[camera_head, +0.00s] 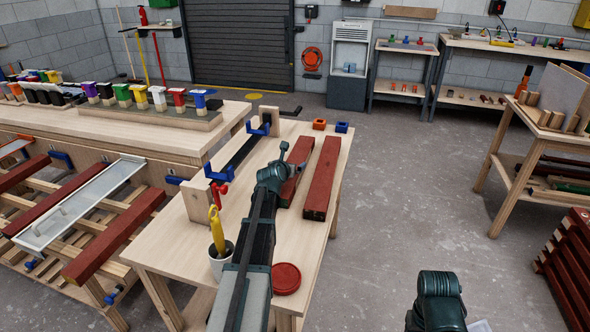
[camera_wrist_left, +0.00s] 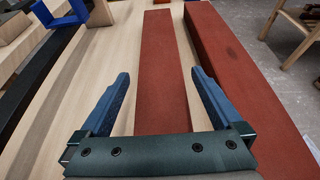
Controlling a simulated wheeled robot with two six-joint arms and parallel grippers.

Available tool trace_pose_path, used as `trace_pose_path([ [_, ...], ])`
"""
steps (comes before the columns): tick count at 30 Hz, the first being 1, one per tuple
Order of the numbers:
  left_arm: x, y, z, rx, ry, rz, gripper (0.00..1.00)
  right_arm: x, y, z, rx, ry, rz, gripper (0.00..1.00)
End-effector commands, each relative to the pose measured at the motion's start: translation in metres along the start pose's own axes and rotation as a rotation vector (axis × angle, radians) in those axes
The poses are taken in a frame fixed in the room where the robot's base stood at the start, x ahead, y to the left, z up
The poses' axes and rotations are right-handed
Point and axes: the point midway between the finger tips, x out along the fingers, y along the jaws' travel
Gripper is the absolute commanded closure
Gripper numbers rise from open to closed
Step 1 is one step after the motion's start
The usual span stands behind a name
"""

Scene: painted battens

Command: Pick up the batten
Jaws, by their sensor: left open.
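Two red-painted battens lie side by side on the light wooden table. The left batten (camera_head: 301,151) is partly hidden by my left gripper (camera_head: 284,168) in the head view. The right batten (camera_head: 322,178) lies clear beside it. In the left wrist view my left gripper (camera_wrist_left: 160,74) is open, with one blue finger on each side of the left batten (camera_wrist_left: 158,60). Gaps show between the fingers and its sides; whether they are down at its height I cannot tell. The right batten (camera_wrist_left: 235,75) runs just outside the right finger.
A rack with red battens (camera_head: 113,236) stands left.

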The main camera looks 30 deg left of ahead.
Motion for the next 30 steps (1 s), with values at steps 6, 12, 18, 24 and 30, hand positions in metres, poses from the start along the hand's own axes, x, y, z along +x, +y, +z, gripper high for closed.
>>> trace_pose_path([
  [6,0.034,0.002,-0.011,-0.001,0.0,0.0,0.0,0.023,-0.002,-0.001,0.0,0.0,0.0,0.41],
  [12,0.048,0.001,-0.007,0.0,0.0,0.0,0.0,0.025,-0.002,-0.002,0.0,0.0,0.0,0.41],
  [18,0.046,0.001,-0.007,0.0,0.0,0.0,0.07,0.024,-0.002,-0.001,0.0,0.0,0.0,0.41],
  [24,0.046,0.001,-0.007,0.0,0.0,0.0,0.43,0.024,-0.002,-0.001,0.0,0.0,0.0,0.41],
  [30,0.046,0.001,-0.007,0.0,0.0,0.0,0.79,0.024,-0.002,-0.001,0.0,0.0,0.0,0.41],
])
